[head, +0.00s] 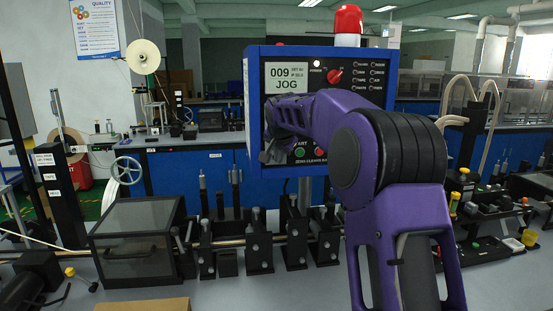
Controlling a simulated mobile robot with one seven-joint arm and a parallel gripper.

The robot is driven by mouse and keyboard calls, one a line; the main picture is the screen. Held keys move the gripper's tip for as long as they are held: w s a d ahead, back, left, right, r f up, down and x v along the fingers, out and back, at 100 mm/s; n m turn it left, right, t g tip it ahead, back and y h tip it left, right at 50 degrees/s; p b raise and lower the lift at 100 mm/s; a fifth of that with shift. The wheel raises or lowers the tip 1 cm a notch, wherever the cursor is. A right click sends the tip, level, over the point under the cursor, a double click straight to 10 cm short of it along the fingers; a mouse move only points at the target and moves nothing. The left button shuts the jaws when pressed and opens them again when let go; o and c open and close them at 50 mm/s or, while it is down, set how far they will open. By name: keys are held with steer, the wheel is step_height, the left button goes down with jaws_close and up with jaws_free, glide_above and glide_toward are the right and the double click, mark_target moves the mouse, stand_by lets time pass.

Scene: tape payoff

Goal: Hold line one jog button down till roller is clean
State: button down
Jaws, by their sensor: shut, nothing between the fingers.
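A blue control box (252,110) with a dark front panel faces me in the middle. Its display (286,77) reads "009" and "JOG". My gripper (266,157) is at the lower left of the panel, fingers together and holding nothing. It is at or close to the panel face; I cannot tell whether it touches a button. A jog button is not visible; my gripper and purple arm cover part of the panel. A green button (300,152) and a red button (319,152) show beside my wrist. I cannot make out which part is the roller or whether it is clean.
A red beacon (348,20) tops the box. Below stand a row of black roller brackets (259,250) on the bench and a clear-lidded dark box (135,240). A handwheel (127,170) is at left. Black trays with small parts (490,205) are at right.

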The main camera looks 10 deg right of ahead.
steer(key=shift+s, duration=0.1)
steer(key=shift+s+b, duration=0.75)
steer(key=shift+b, duration=0.05)
steer(key=shift+s+f, duration=0.1)
steer(key=s+b, duration=0.4)
steer(key=shift+s, duration=0.4)
